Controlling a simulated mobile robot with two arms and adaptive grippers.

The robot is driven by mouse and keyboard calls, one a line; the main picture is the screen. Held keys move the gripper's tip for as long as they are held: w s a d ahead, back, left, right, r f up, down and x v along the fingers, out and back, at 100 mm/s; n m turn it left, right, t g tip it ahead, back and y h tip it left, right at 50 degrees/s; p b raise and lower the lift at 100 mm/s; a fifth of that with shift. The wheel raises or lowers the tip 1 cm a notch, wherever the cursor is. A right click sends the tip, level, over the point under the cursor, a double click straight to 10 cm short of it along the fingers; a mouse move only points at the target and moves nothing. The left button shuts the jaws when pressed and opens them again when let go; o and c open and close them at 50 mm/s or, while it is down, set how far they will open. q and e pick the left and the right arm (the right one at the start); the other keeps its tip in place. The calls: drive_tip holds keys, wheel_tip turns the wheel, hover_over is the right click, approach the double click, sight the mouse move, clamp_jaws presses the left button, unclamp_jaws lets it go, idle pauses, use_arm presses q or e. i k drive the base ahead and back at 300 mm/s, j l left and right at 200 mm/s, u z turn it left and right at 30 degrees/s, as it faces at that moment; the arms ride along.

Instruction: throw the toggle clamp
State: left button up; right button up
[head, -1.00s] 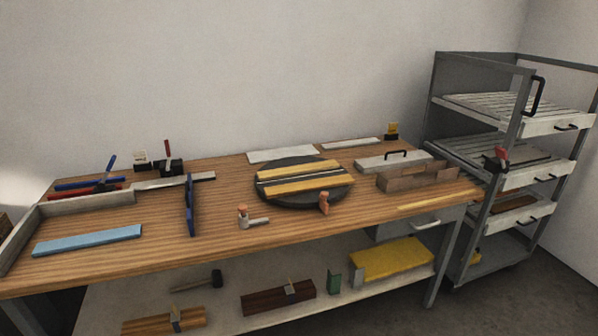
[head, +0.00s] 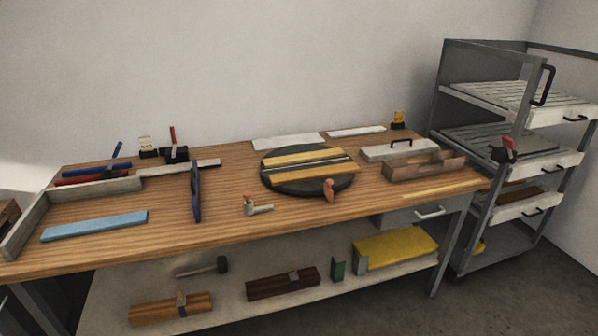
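Several lever-like fittings show in the head view, and I cannot tell for certain which is the toggle clamp. A black block with an upright red handle (head: 173,138) stands at the back left of the bench. Left of it, a raised blue handle (head: 118,150) rises over a blue bar (head: 93,169) and a red bar (head: 92,178). A red-and-black fitting (head: 505,150) sits on the front post of the rack at the right. Neither of my grippers is in view.
A lower shelf (head: 238,282) holds blocks and a mallet. The drawer rack (head: 481,110) stands right.

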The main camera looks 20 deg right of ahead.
sight(174, 158)
drive_tip(key=i+j+z, duration=0.7)
drive_tip(key=j, duration=0.25)
drive_tip(key=i, duration=0.1)
